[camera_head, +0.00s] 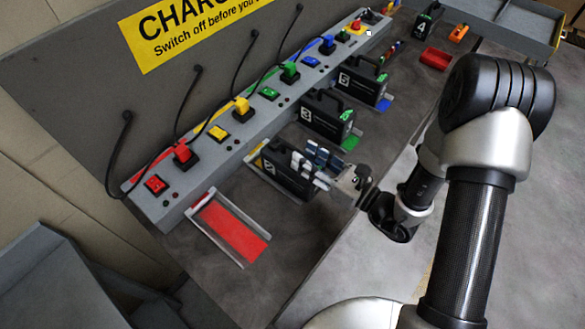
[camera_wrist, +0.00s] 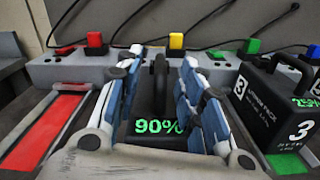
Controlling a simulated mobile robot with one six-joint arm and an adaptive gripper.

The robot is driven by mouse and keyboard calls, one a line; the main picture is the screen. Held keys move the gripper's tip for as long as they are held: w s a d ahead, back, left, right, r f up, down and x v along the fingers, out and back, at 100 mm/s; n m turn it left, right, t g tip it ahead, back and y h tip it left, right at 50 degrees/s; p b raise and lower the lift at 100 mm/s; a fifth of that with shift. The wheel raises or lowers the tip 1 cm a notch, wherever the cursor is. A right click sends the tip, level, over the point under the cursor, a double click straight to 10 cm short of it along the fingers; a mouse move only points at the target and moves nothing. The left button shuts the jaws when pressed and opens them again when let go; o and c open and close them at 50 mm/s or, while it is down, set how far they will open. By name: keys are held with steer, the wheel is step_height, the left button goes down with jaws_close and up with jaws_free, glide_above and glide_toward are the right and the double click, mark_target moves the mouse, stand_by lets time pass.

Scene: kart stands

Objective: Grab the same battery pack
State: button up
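The battery pack (camera_head: 283,180) is black with a carry handle and stands upright in the yellow bay of the bench, second from the near end. In the wrist view, its end face (camera_wrist: 160,112) shows a green "90%" and its handle stands edge-on between my fingers. My gripper (camera_wrist: 160,85) is open, with one blue-and-white padded finger on each side of the pack. In the head view, my gripper (camera_head: 315,163) reaches in from the right and partly covers the pack. Whether the pads touch the pack's sides cannot be told.
Another black pack (camera_head: 327,116) stands in the green bay close to the right, and a further one (camera_head: 362,78) in the blue bay. The red bay (camera_head: 232,232) at left is empty. The charger rail (camera_head: 225,135) with coloured plugs and switches runs behind the bays.

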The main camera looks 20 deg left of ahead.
mark_target(294, 148)
steer(key=b+x, duration=0.1)
steer(key=x, duration=0.3)
steer(key=shift+w+a+f, duration=0.1)
steer(key=shift+w+a, duration=0.05)
steer(key=shift+a, duration=0.2)
jaws_close()
stand_by(0.8)
